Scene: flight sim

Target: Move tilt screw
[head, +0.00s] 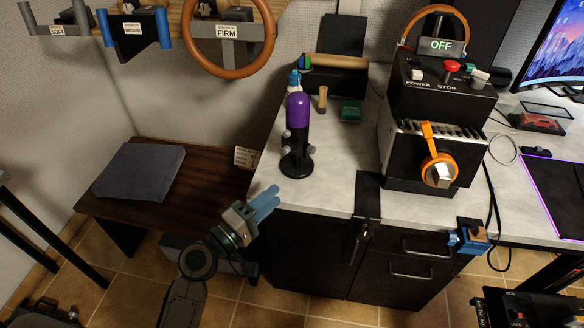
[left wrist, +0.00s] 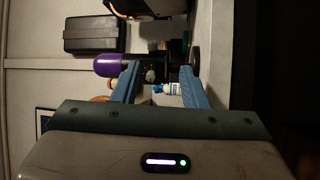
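A microphone with a purple head (head: 298,108) and a black body stands upright on a round black base (head: 297,167) near the counter's left edge. Small grey knobs show on its sides; a lower left one (head: 284,162) looks like the tilt screw. My left gripper (head: 268,201) is in front of and below the microphone, apart from it, with light blue fingers. In the left wrist view the microphone (left wrist: 107,66) lies sideways beyond the fingers. The left gripper (left wrist: 162,80) is open, with a grey knob (left wrist: 151,76) showing between its fingertips. My right gripper is not in view.
The grey counter (head: 335,190) has a black machine with an orange-ringed knob (head: 438,170) at right. A green box (head: 350,111) and blue-white bottle (head: 295,80) stand behind the microphone. A low brown table (head: 205,185) with a dark cushion (head: 140,172) is at left.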

